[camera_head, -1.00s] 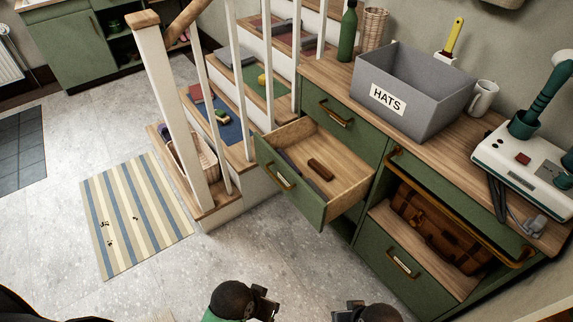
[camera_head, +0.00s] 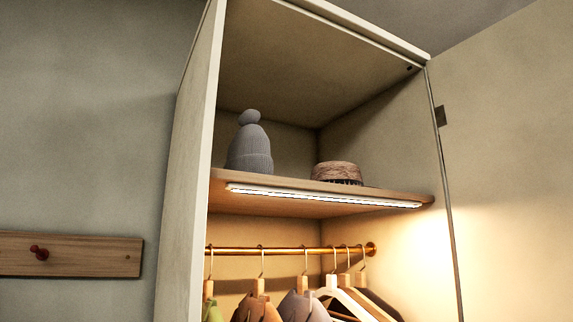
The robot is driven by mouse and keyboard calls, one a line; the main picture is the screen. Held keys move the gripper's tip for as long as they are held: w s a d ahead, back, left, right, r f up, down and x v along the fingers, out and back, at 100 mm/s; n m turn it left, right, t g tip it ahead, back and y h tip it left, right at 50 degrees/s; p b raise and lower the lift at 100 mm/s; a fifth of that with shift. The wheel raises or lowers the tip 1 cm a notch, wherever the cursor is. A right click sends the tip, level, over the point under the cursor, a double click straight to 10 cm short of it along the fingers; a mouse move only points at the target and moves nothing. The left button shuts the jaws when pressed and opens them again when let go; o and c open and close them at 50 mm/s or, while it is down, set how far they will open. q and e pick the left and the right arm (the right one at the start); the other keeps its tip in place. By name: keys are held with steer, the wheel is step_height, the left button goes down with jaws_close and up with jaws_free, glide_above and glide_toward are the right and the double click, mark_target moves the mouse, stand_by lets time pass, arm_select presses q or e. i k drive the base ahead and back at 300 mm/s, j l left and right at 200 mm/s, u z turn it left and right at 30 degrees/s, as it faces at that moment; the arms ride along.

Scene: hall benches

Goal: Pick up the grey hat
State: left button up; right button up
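The grey hat (camera_head: 249,147) is a knitted beanie with a pompom on top. It stands upright on the upper shelf (camera_head: 290,208) of an open wardrobe, towards the shelf's left side. Neither of my grippers shows in the head view now, so I cannot see whether they are open or shut.
A brown round item (camera_head: 338,173), perhaps a woven hat, sits right of the grey hat on the same shelf. The wardrobe's left side panel (camera_head: 186,170) rises beside them. Below hang clothes and hangers on a copper rail (camera_head: 290,250). A peg board (camera_head: 90,256) is on the left wall.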

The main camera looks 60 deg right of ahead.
mark_target(249, 152)
steer(key=z, duration=1.85)
